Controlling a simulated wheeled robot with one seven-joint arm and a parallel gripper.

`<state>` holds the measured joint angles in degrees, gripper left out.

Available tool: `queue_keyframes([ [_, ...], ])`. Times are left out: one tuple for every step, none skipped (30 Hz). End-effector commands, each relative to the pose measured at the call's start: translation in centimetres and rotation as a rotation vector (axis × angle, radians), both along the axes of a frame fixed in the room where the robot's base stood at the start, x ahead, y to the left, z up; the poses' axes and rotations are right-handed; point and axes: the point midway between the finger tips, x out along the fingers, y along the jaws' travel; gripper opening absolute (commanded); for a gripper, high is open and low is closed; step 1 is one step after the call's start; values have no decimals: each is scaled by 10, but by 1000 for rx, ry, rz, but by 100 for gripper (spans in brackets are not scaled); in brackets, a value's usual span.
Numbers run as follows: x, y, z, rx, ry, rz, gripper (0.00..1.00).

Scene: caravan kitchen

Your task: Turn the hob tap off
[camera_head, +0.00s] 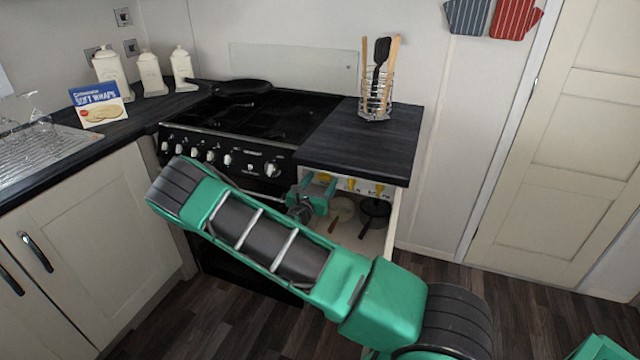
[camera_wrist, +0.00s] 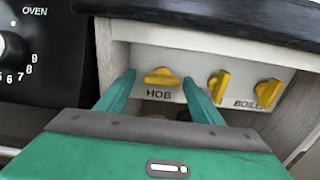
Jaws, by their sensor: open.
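The hob tap (camera_wrist: 162,76) is a yellow handle above the label HOB on a white panel, and it lies crosswise in the wrist view. My gripper (camera_wrist: 158,84) is open, with one green finger on each side of the hob tap. I cannot tell whether the fingers touch it. In the head view my gripper (camera_head: 318,196) is at the cupboard opening under the worktop.
Two more yellow taps stand to the right, a middle one (camera_wrist: 219,86) and one by the BOILER label (camera_wrist: 268,92). The worktop edge (camera_wrist: 220,24) overhangs the panel. The cooker's oven knob (camera_wrist: 10,48) is at left. Pans (camera_head: 374,213) sit below the panel.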

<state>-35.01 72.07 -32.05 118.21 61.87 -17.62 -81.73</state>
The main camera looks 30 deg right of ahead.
Motion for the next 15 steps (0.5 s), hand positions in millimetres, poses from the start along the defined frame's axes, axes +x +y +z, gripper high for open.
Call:
queue_keyframes([
  [0, 0, 0, 0, 0, -1, 61],
  [-1, 1, 0, -1, 1, -1, 61],
  [-2, 2, 0, -1, 1, -1, 61],
  [-3, 4, 0, -1, 1, -1, 61],
  [-5, 6, 0, -1, 1, 0, 61],
  [-7, 10, 0, -1, 1, 0, 61],
  [-10, 13, 0, 0, 1, 1, 61],
  [-13, 17, 0, 0, 3, 2, 61],
  [-17, 23, -1, 0, 4, 1, 61],
  [-20, 28, -1, 0, 3, 2, 61],
  [-23, 33, -1, 0, 3, 3, 61],
  [-28, 38, 0, -1, 3, 3, 61],
  [-32, 43, 0, -1, 3, 3, 61],
  [-35, 48, 0, 0, 2, 3, 61],
  [-40, 54, -1, 0, 3, 3, 61],
])
